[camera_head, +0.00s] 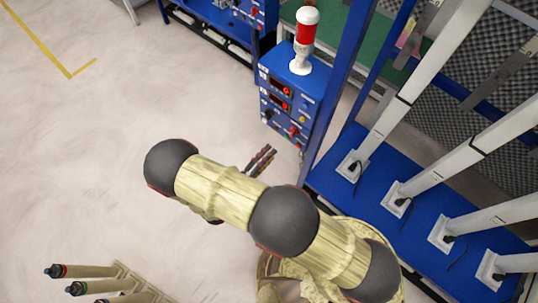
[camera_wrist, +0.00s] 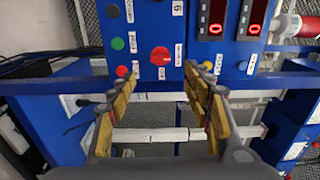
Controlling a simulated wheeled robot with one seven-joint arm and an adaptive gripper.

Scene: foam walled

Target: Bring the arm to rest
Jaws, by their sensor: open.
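My gripper (camera_wrist: 160,118) is open in the wrist view, with its two yellow-padded fingers apart and nothing between them. In the head view my gripper (camera_head: 262,160) shows only as small dark fingertips beyond my arm, and the rest of it is hidden behind the arm. My arm (camera_head: 235,195), pale yellow with dark round joints, is bent over the floor at the lower middle of the head view. The fingers point toward a blue control panel (camera_wrist: 145,20) with buttons, a red knob and red digit displays, and they look apart from it.
The blue control box (camera_head: 285,100) carries a red and white signal lamp (camera_head: 306,35). A blue bench (camera_head: 370,190) with several white posts stands at the right. Several tan cylinders (camera_head: 85,271) are at the lower left. The pale floor (camera_head: 90,150) at the left is clear.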

